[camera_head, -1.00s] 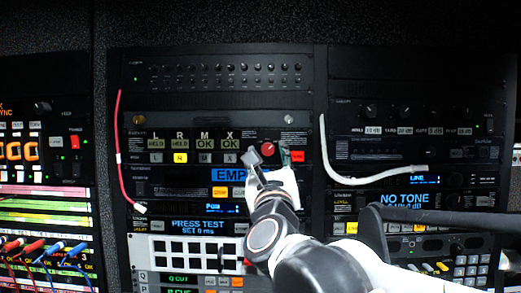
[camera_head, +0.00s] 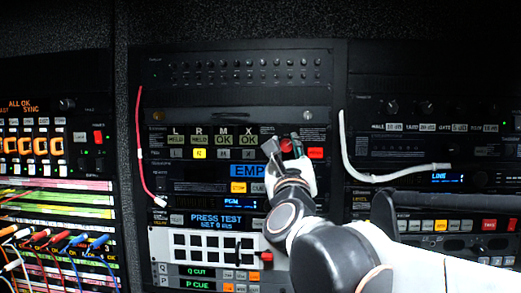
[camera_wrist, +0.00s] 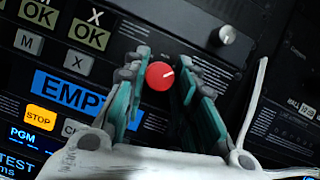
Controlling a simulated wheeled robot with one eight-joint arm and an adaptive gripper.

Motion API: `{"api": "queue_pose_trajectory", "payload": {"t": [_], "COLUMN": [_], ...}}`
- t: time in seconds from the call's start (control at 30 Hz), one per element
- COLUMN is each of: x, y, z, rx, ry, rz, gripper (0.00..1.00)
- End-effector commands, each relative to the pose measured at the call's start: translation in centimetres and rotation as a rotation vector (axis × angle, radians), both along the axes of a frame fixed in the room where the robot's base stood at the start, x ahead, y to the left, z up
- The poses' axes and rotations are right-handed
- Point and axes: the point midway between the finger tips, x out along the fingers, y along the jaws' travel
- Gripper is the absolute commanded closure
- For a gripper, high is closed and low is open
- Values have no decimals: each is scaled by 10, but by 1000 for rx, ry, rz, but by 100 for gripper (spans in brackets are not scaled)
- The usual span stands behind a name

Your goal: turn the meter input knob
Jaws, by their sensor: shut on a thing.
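The red knob (camera_wrist: 160,76) with a white pointer line stands on the black meter panel. It also shows partly between the fingers in the head view (camera_head: 286,145). I take it to be the meter input knob; its printed label is too small to read. My gripper (camera_wrist: 162,78) has one teal-padded finger on each side of the knob and is shut on it. In the head view my gripper (camera_head: 284,148) reaches the panel from below right. In the wrist view the pointer line aims up and right. Exact pad contact is hard to see.
A silver knob (camera_wrist: 227,35) sits above. A white cable (camera_head: 344,150) hangs at right, a red cable (camera_head: 139,140) at left.

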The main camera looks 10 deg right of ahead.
Motion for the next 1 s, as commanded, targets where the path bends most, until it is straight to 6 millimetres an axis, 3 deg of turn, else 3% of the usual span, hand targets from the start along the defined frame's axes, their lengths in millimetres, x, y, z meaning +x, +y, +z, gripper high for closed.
{"api": "queue_pose_trajectory", "payload": {"t": [0.33,1.0], "x": [0,-1], "y": [-2,-4], "z": [1,3], "rx": [-122,-620], "ry": [40,201], "rz": [-3,-2], "gripper": [99,99]}}
